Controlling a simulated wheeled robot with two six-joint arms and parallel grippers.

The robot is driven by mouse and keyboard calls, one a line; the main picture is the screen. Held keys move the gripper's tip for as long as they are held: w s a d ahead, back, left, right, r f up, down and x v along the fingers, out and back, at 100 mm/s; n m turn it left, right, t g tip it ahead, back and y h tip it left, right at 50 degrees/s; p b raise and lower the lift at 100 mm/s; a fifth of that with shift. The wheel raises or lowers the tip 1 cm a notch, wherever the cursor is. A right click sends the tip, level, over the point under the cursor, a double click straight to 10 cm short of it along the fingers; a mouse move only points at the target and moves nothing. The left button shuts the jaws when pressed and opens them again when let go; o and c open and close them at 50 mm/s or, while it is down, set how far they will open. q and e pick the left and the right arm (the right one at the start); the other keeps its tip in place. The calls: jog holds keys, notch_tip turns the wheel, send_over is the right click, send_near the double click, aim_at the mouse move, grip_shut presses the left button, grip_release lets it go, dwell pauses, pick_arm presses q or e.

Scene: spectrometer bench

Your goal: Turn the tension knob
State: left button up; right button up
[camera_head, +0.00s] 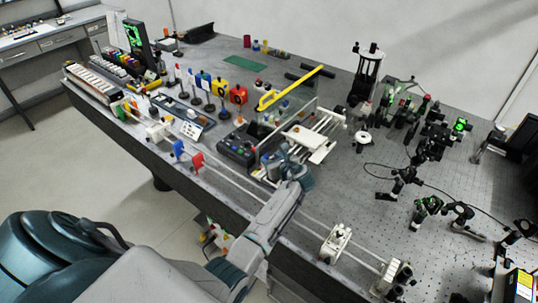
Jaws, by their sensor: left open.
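My left arm reaches up from the lower left across the front edge of the bench. My left gripper (274,160) is at the end of it, just right of a dark control box (238,148) with small knobs on top. The gripper is open, and its fingers are small and partly hidden by my own wrist. A white framed apparatus (312,140) stands just beyond and right of the gripper. I cannot tell for certain which part is the tension knob, or whether the fingers touch anything. My right gripper is not in view.
A long rail (252,190) runs along the front edge, carrying a blue holder (178,148), a red holder (197,161) and a white carriage (335,241). A yellow bar (290,90) rises behind the gripper. Black optical mounts (430,206) and a cable crowd the right side.

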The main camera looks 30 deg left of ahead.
aim_at(267, 155)
pick_arm(q)
jog(key=shift+x, duration=0.85)
jog(key=shift+w+a+f, duration=0.1)
jog(key=shift+a+f, duration=0.05)
jog(key=shift+a, duration=0.05)
jog(key=shift+c, duration=1.1)
grip_shut()
jog(key=shift+n+g, duration=0.3)
jog(key=n+g+b, duration=0.1)
jog(key=n+g+y+b, duration=0.1)
jog(key=shift+w+d+f+g, duration=0.15)
jog(key=shift+w+g, duration=0.2)
jog(key=shift+g, duration=0.05)
jog(key=n+g+b, duration=0.1)
jog(key=b, duration=0.1)
jog(key=n+g+b, duration=0.2)
jog(key=shift+w+y, duration=0.3)
jog(key=shift+w+n+g+b, duration=0.15)
jog(key=shift+n+g+b, duration=1.1)
jog(key=shift+g, duration=0.15)
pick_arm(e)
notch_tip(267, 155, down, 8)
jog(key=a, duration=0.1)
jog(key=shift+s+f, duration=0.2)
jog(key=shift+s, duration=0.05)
